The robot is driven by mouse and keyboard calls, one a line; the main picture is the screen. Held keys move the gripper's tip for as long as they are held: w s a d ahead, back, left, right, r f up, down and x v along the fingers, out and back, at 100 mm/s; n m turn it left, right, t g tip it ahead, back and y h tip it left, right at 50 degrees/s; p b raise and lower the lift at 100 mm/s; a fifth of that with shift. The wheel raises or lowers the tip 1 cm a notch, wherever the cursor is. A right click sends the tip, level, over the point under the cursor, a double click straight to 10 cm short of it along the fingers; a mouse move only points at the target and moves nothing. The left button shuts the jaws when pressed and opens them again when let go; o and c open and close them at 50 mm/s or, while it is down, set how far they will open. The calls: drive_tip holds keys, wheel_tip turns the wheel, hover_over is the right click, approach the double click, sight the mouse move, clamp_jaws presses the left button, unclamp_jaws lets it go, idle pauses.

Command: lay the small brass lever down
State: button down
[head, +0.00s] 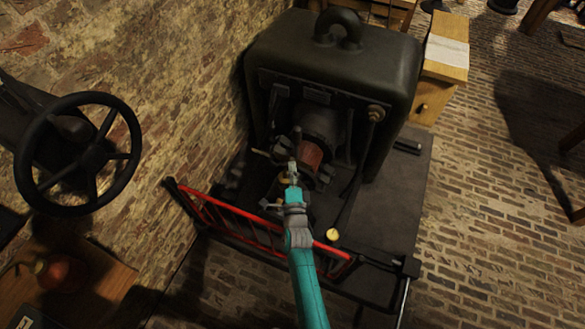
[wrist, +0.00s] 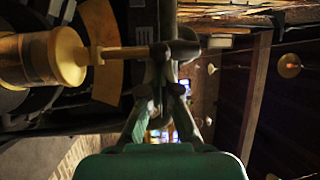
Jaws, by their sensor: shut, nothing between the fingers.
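A brass lever (wrist: 122,54) shows in the wrist view as a thin rod. It runs sideways from a thick brass barrel (wrist: 62,58) to a dark rounded end just beyond my fingers. In the head view I cannot clearly pick the lever out among the dark parts at the front of the machine (head: 335,65). My gripper (head: 292,172) reaches in to the machine's front, near a reddish-brown cylinder (head: 309,156). The fingers are shut and hold nothing. In the wrist view they lie close against the lever; I cannot tell whether they touch it.
A red railing (head: 225,215) stands before the machine, with my arm passing over it. A brass knob (head: 333,235) sits near the railing. A black handwheel (head: 78,153) is at left by the brick wall. A wooden cabinet (head: 440,70) stands behind right.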

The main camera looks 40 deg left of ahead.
drive_tip(key=shift+s+d+f, duration=0.1)
drive_tip(key=shift+s, duration=0.35)
drive_tip(key=shift+n+t+y, duration=0.4)
drive_tip(key=shift+t, duration=0.1)
drive_tip(key=shift+s+d+f, duration=0.25)
drive_tip(key=shift+s+f, duration=0.75)
drive_tip(key=shift+f, duration=0.1)
drive_tip(key=shift+s+d+f, duration=0.2)
drive_tip(key=shift+s+f, duration=0.75)
drive_tip(key=shift+f, duration=0.2)
drive_tip(key=v, duration=1.1)
drive_tip(key=shift+s+d+f, duration=0.1)
drive_tip(key=shift+s+d, duration=0.1)
drive_tip(key=shift+s, duration=0.05)
drive_tip(key=shift+s+d, duration=0.15)
